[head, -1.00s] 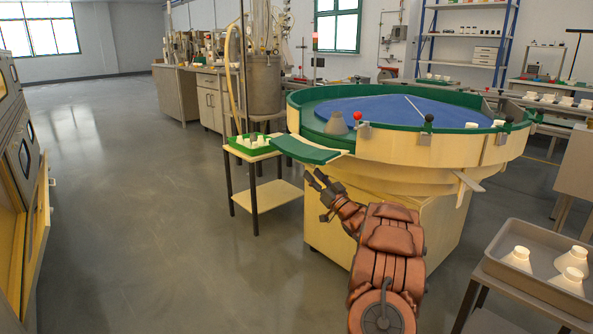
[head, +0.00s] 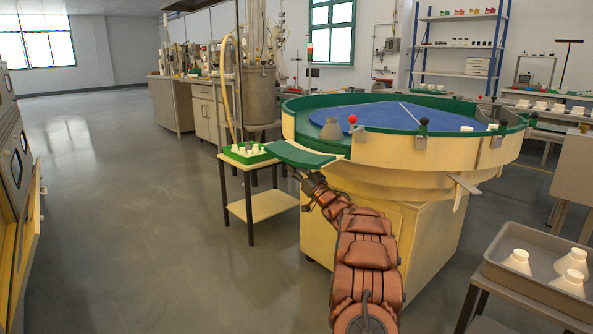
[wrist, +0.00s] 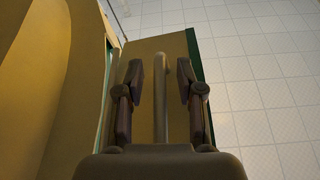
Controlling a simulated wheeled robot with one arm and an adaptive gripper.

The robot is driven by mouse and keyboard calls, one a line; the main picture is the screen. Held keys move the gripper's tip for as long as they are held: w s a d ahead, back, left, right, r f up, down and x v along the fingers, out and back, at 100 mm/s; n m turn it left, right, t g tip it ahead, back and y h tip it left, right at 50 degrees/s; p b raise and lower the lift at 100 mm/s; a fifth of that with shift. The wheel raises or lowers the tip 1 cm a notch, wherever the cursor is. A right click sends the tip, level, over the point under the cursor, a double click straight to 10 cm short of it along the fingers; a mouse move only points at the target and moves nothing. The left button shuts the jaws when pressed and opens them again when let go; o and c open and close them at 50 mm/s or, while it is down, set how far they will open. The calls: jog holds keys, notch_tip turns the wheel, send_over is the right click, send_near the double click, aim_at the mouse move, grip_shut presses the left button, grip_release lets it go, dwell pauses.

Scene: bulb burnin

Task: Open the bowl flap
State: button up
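The large round bowl (head: 400,146) has a pale wooden wall, green lining and blue disc. A green-topped flap (head: 303,156) juts out from its near left side, close to my gripper (head: 305,180), which is just below it and partly hidden. In the wrist view, a pale panel, apparently the flap (wrist: 203,55), has a green edge and carries a straight bar handle (wrist: 160,110). My gripper (wrist: 160,73) is open there, with one finger on each side of the handle and gaps visible on both sides.
A small side table with a green tray (head: 247,158) of white pieces stands left of the flap. A grey tray (head: 545,278) with several white bulb-shaped pieces is at lower right. A grey cone-shaped piece (head: 331,128) stands inside the bowl. The floor at left is clear.

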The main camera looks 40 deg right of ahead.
grip_shut()
dwell(0.7)
